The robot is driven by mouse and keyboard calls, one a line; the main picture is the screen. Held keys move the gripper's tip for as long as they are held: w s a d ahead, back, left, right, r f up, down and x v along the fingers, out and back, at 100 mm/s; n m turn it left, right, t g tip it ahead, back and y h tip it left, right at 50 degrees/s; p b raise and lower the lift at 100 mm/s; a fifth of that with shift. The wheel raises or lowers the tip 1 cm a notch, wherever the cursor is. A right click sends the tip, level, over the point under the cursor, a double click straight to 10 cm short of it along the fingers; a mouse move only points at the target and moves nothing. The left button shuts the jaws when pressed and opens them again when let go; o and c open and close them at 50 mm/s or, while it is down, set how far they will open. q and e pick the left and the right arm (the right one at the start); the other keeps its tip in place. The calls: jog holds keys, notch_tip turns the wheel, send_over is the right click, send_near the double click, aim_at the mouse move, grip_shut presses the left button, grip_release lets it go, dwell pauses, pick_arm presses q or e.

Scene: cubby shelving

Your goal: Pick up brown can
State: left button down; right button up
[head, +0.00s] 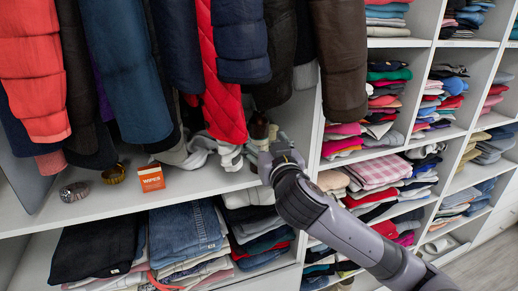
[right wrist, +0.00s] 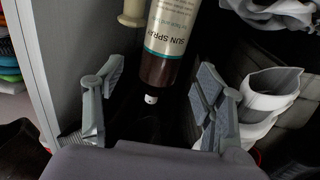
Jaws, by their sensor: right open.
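The brown can (right wrist: 165,65), with a pale label reading "SUN SPRAY", appears at the top middle of the right wrist view. Its small white tip points toward my gripper. In the head view a small brownish item, likely the can (head: 259,126), shows just behind the gripper, mostly hidden by it and the hanging coats. My right gripper (head: 277,156) is at the right end of the shelf, beneath the coats. In the right wrist view its fingers (right wrist: 158,84) are spread wide, one on each side of the can's near end, with nothing held. My left gripper is not in view.
Coats (head: 235,40) hang low over the shelf. A grey upright panel (right wrist: 45,60) stands close left of the gripper. A white item (right wrist: 268,105) lies close right, and a cream object (right wrist: 132,12) beside the can. An orange wipes box (head: 151,178) sits further left.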

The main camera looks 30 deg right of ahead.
aim_at(261, 136)
jog(key=shift+x, duration=3.15)
jog(key=shift+a+f, duration=0.15)
jog(key=shift+f, duration=0.05)
jog(key=shift+c, duration=0.6)
jog(key=c, duration=1.3)
